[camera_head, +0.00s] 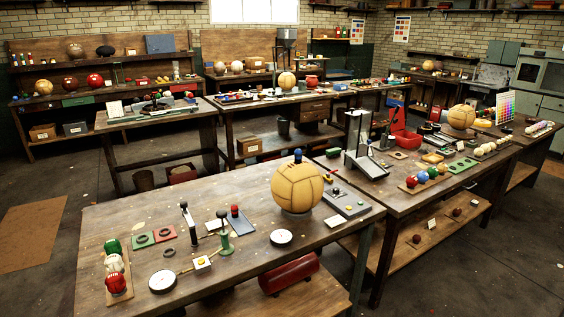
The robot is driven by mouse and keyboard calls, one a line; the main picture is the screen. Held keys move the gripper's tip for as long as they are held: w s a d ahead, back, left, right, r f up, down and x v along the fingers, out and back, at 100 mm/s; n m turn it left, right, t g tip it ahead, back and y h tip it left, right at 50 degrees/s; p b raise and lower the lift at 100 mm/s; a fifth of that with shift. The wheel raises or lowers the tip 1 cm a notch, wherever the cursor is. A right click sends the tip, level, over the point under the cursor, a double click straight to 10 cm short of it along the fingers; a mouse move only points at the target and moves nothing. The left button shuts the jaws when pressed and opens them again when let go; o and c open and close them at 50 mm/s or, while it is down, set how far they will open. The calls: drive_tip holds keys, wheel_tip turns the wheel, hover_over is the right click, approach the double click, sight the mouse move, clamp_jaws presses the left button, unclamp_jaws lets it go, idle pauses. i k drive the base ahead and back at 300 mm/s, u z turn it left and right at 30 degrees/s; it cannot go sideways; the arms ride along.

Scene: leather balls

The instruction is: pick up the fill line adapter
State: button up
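I cannot tell for sure which thing is the fill line adapter; several small fittings lie on the near workbench (130,208). A dark upright fitting with a black knob (186,224) stands left of a green post (225,232). A red-topped piece (235,218) stands on a blue plate (240,227). A white block with a yellow button (202,262) lies in front of them. A green pad (143,240) and a red pad (165,234) each bear a dark ring. My gripper is not in view.
A large tan ball (297,188) stands at the near bench's back right, beside a grey panel (345,199). Two round white-faced discs (162,281) (281,237) lie near the front. Small coloured balls (115,264) sit in a tray at left. Floor at left is open.

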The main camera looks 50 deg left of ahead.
sight(298, 153)
drive_tip(key=u, duration=1.2)
